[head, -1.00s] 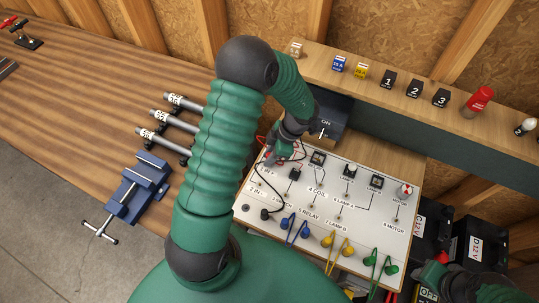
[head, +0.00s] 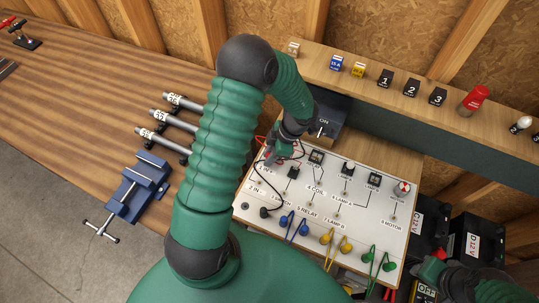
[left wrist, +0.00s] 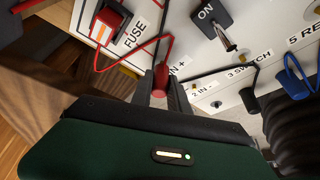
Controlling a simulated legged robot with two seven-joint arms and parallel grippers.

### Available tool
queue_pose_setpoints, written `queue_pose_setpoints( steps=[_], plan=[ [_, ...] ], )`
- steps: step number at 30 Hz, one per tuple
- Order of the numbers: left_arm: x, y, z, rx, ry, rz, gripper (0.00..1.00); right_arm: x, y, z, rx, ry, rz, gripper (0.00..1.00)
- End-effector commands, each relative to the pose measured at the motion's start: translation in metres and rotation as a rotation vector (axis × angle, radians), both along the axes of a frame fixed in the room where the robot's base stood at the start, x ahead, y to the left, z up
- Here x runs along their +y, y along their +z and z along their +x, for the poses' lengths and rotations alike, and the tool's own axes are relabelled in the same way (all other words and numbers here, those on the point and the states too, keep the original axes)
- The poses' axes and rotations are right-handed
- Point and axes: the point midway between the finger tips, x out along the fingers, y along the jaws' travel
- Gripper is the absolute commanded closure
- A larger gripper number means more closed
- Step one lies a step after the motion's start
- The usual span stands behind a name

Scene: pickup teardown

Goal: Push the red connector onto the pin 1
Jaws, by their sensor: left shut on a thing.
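The red connector (left wrist: 160,80) is between the fingers of my left gripper (left wrist: 161,92) in the left wrist view, with its red wire rising from it to the fuse holder (left wrist: 112,20). My left gripper (head: 270,158) also shows in the head view, at the upper left edge of the white board (head: 330,218). The connector is close beside the "1 IN +" label (left wrist: 177,70). Pin 1 itself is hidden, so I cannot tell whether the connector touches it. My right gripper (head: 432,270) is at the lower right, its fingers unclear.
Blue leads (head: 293,223), yellow leads (head: 336,241) and green leads (head: 377,257) line the board's front. A blue vise (head: 137,188) is left.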

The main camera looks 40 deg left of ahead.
Motion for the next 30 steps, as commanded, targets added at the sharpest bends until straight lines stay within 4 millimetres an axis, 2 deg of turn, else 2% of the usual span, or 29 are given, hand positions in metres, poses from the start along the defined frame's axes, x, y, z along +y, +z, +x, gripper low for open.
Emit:
queue_pose_setpoints(
  steps=[26,27,30],
  plan=[
    [0.000,-0.015,0.000,0.000,0.000,0.000,1.00,0.000,-0.004,0.000,0.000,0.000,0.000,0.64],
    [0.000,-0.015,0.000,0.000,0.001,0.000,0.76,0.000,-0.004,0.000,0.000,0.000,0.000,0.64],
    [0.000,-0.014,0.000,0.000,0.000,0.000,0.62,0.000,-0.004,0.000,0.000,0.000,0.000,0.64]
  ],
)
